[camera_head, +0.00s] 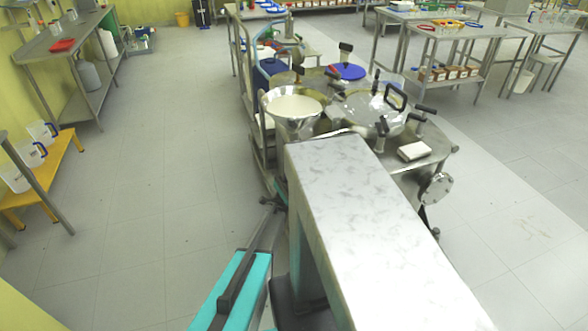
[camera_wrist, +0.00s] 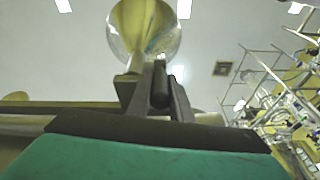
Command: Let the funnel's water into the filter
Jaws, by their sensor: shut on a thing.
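The steel funnel (camera_head: 270,107) stands at the near left of the steel equipment in the head view, with a pale, even surface inside its rim. I cannot tell its water level. In the wrist view the funnel (camera_wrist: 145,32) shows from below, its cone narrowing toward my gripper (camera_wrist: 156,88). My gripper is shut on a dark, narrow handle (camera_wrist: 160,84) just under the cone; it looks like the funnel's valve handle. In the head view my gripper is not clearly visible. I cannot pick out the filter for certain; what lies below the funnel is hidden.
A steel vessel with a clamped lid (camera_head: 372,112) stands right of the funnel. A blue disc (camera_head: 347,71) and a folded white cloth (camera_head: 414,151) lie nearby. A yellow bench with jugs (camera_head: 62,160) stands at left. The floor (camera_head: 150,190) between is clear.

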